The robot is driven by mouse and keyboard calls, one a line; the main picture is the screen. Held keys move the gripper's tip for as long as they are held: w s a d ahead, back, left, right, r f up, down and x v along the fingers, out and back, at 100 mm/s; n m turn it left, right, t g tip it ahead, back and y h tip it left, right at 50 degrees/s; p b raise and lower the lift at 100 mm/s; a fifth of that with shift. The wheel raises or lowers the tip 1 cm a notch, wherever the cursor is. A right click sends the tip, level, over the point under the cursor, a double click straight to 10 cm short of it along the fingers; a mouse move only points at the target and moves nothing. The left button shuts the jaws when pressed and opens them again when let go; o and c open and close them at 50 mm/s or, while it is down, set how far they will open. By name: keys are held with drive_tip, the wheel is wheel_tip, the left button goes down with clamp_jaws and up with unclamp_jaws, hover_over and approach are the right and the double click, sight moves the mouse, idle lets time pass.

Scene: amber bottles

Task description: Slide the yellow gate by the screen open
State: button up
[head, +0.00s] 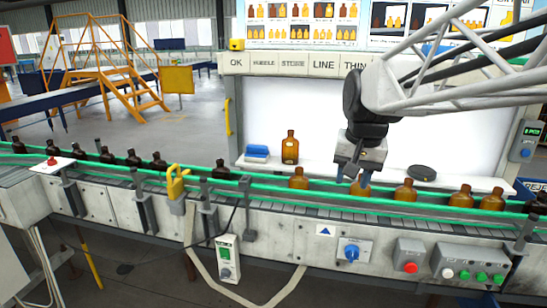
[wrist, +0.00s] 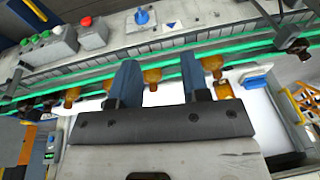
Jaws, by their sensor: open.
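A yellow gate-like piece (head: 177,183) stands on the near rail of the conveyor, left of the lit white screen (head: 340,110). A slim yellow handle (head: 228,117) is on the screen's left post; it also shows at the right of the wrist view (wrist: 294,105). I cannot tell which of them the task means. My gripper (head: 357,180) hangs over the conveyor in front of the screen, well right of both. In the wrist view its two blue-grey fingers (wrist: 160,62) are apart. An amber bottle (wrist: 152,76) shows between them, apparently not gripped.
Amber bottles stand along the green-railed belt, such as one right of my gripper (head: 405,191). Another bottle (head: 290,148) and a blue block (head: 257,151) are on the white ledge. A dark round object (head: 422,173) lies at its right. Control boxes (head: 410,256) line the conveyor front.

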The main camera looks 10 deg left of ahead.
drive_tip(key=w+a+r, duration=0.2)
drive_tip(key=w+a, duration=0.8)
drive_tip(key=a, duration=0.3)
drive_tip(key=g+y, duration=0.1)
drive_tip(key=g, duration=0.1)
approach(173, 166)
drive_tip(key=f, duration=0.1)
drive_tip(key=shift+a, duration=0.1)
drive_tip(key=shift+f, duration=0.1)
drive_tip(key=shift+a+f, duration=0.25)
drive_tip(key=shift+f, duration=1)
drive_tip(key=shift+a+f, duration=0.25)
drive_tip(key=shift+f, duration=1.05)
drive_tip(key=shift+a+f, duration=0.2)
drive_tip(key=shift+f, duration=1.05)
clamp_jaws()
